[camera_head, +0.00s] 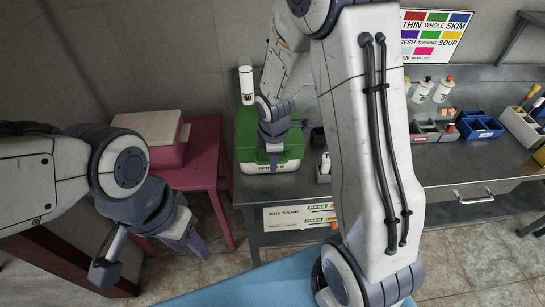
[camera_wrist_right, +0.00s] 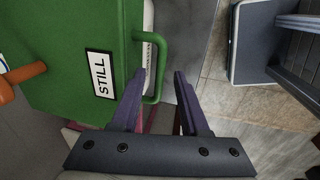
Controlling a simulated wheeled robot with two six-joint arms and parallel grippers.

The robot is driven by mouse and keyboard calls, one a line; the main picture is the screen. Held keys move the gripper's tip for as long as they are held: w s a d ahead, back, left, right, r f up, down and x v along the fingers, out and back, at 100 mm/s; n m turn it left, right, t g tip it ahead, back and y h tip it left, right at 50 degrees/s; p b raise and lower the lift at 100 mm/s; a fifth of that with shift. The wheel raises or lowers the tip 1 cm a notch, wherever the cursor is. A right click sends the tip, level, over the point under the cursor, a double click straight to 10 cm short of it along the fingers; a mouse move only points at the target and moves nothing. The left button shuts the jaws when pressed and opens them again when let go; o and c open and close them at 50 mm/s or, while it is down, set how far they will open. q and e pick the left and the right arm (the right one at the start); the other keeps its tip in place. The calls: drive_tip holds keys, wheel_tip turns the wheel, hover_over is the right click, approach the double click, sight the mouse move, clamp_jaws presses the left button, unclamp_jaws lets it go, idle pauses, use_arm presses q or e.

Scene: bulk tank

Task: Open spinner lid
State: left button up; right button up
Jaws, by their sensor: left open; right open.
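The spinner (camera_head: 283,166) is a white-bodied machine with a green lid (camera_head: 246,126), standing on the left end of the metal bench. The lid looks down. In the right wrist view the lid (camera_wrist_right: 85,35) carries a "STILL" label and a green bar handle (camera_wrist_right: 161,60) along its edge. My right gripper (camera_wrist_right: 160,85) is open, with the near end of the handle showing between its fingers; I cannot tell whether they touch it. In the head view the right gripper (camera_head: 272,161) is over the spinner's front. My left gripper (camera_head: 197,247) is open and empty, low at the left.
A pink cooler (camera_head: 165,155) with a pale lid sits on a pink table left of the bench. A white bottle (camera_head: 246,84) stands behind the spinner. Blue bins (camera_head: 480,127) and bottles stand at the right. My right arm hides the middle of the bench.

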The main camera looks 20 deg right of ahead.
clamp_jaws()
idle(1.3)
